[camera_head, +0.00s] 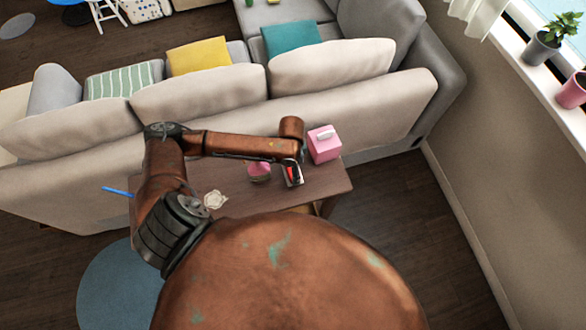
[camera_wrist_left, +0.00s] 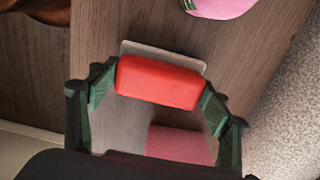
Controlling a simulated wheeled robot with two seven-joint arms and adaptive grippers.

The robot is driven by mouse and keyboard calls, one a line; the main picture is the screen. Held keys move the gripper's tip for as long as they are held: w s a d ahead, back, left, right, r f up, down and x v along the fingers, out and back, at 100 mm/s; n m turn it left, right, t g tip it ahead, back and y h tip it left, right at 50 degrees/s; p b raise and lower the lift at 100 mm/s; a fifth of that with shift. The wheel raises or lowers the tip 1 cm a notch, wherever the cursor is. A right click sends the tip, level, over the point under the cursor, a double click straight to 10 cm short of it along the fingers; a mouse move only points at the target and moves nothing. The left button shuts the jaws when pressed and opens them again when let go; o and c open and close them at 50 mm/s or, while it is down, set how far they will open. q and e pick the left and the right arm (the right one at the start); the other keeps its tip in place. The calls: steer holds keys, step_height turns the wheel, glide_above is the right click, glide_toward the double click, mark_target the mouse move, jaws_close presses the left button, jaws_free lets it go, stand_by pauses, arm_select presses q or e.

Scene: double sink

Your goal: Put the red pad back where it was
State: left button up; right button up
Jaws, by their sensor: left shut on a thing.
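The red pad (camera_wrist_left: 160,82) sits between the two green-lined fingers of my left gripper (camera_wrist_left: 158,100) in the left wrist view. The fingers are shut on its two ends. A thin light-grey rim (camera_wrist_left: 160,50) shows just past the pad, on the wooden table's side; I cannot tell whether the pad touches it. In the head view the pad is a small red patch (camera_head: 295,173), partly hidden by my left gripper (camera_head: 292,172), above the right part of the wooden table (camera_head: 318,186). My right gripper is not in view.
A pink bowl (camera_head: 259,173) stands left of the gripper. A pink tissue box (camera_head: 324,146) stands to its right, near the table's back corner. A cream flower-shaped piece (camera_head: 215,199) lies further left. The sofa back (camera_head: 360,116) runs behind the table.

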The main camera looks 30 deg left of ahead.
arm_select(q)
steer(key=shift+f, duration=0.35)
steer(key=shift+r, duration=0.1)
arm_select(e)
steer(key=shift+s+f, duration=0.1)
arm_select(q)
steer(key=o, duration=1.1)
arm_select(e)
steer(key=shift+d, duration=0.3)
arm_select(q)
steer(key=shift+o, duration=0.2)
step_height(320, 180, up, 12)
steer(key=p, duration=0.3)
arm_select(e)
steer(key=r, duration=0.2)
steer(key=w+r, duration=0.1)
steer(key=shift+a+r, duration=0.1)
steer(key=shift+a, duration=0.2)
